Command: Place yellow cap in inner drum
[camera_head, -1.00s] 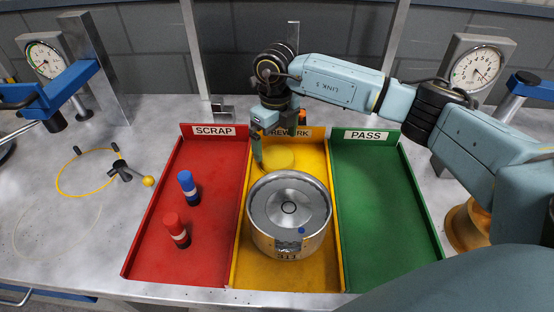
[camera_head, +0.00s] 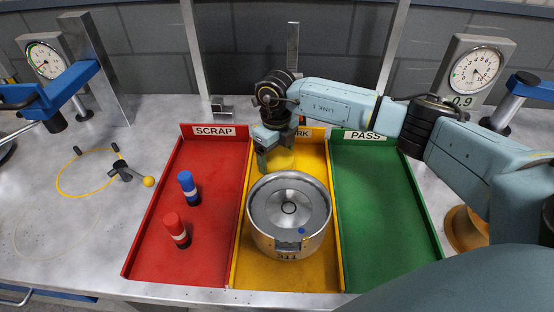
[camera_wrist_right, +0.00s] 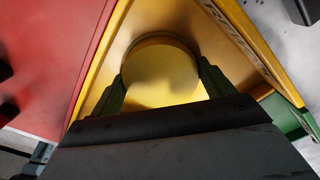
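The yellow cap (camera_wrist_right: 160,75) is a flat round disc lying in the back of the yellow REWORK tray. In the head view my right gripper (camera_head: 279,158) is low over it and hides most of it. In the right wrist view the two fingers of my right gripper (camera_wrist_right: 160,84) stand on either side of the cap, close to its edge; I cannot tell whether they touch it. The round metal drum (camera_head: 311,245), marked 311, stands upright in the same tray in front of the gripper. Its inner drum (camera_head: 289,205) shows from above as a grey dished part with a central ring.
The red SCRAP tray (camera_head: 150,235) holds a blue-topped cylinder (camera_head: 189,187) and a red-topped cylinder (camera_head: 177,230). The green PASS tray (camera_head: 375,215) is empty. Low walls divide the trays. Gauge stands (camera_head: 45,58) (camera_head: 478,68) are at both sides. A yellow cable loop lies at left.

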